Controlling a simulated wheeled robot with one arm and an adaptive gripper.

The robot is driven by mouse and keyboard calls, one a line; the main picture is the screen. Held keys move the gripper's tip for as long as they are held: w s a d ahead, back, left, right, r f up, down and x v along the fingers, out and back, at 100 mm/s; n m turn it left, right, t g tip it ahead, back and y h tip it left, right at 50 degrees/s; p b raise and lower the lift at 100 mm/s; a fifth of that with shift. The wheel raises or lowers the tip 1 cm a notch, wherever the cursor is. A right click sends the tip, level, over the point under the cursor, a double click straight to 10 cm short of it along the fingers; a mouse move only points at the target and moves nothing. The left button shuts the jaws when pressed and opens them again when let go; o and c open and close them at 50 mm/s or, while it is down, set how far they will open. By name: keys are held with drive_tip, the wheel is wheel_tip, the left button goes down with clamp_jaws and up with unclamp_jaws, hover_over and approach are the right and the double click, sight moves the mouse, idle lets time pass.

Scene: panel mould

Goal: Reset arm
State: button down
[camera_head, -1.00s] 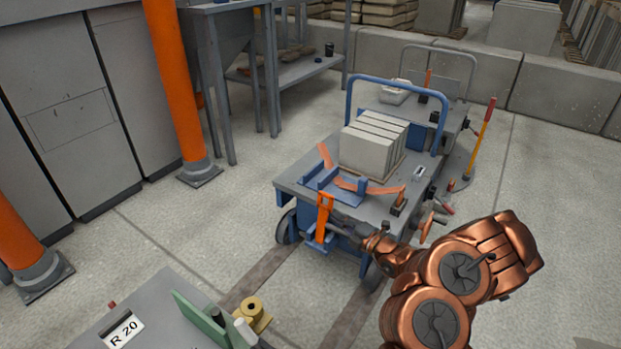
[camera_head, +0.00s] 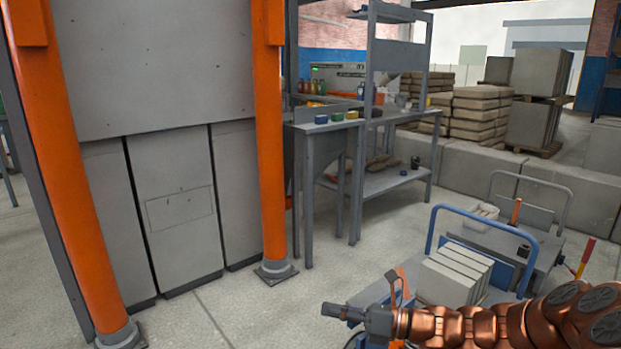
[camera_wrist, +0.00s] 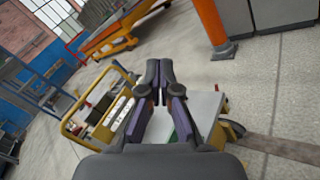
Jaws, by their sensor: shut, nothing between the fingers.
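My gripper (camera_head: 345,312) is at the lower right of the head view, at the end of my copper-coloured arm, pointing left. It is in the air in front of the blue-handled cart (camera_head: 432,240). In the wrist view my gripper (camera_wrist: 159,66) has its two dark fingers close together at the tips, with nothing held. Part of the cart is hidden behind my arm.
Grey concrete blocks (camera_head: 455,276) lie on the cart. Orange posts (camera_head: 268,130) and a grey cabinet (camera_head: 175,210) stand at left, beside a grey workbench (camera_head: 322,128). The wrist view shows a yellow-framed cart (camera_wrist: 98,112). Floor (camera_head: 300,305) is clear before the cabinet.

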drive_tip(key=s+a+r+n+g+h+p, duration=0.2)
drive_tip(key=s+r+n+g+h+p, duration=0.15)
drive_tip(key=s+r+n+p, duration=0.5)
drive_tip(key=s+a+r+n+g+h+p, duration=0.3)
drive_tip(key=s+r+n+g, duration=0.2)
drive_tip(key=s+n, duration=0.6)
drive_tip(key=s+d+r+n+t+h+p, duration=0.1)
drive_tip(key=s+d+r+n+h+p, duration=0.3)
drive_tip(key=d, duration=0.5)
drive_tip(key=s+d+r+n+h+p, duration=0.4)
drive_tip(key=s+d+r+h+p, duration=0.2)
drive_tip(key=s, duration=0.5)
drive_tip(key=d+h+p, duration=0.1)
drive_tip(key=d+p, duration=0.1)
drive_tip(key=d, duration=0.1)
drive_tip(key=shift+d+r+t+p, duration=0.15)
drive_tip(key=shift+r+t+p, duration=0.1)
drive_tip(key=shift+t+p, duration=0.1)
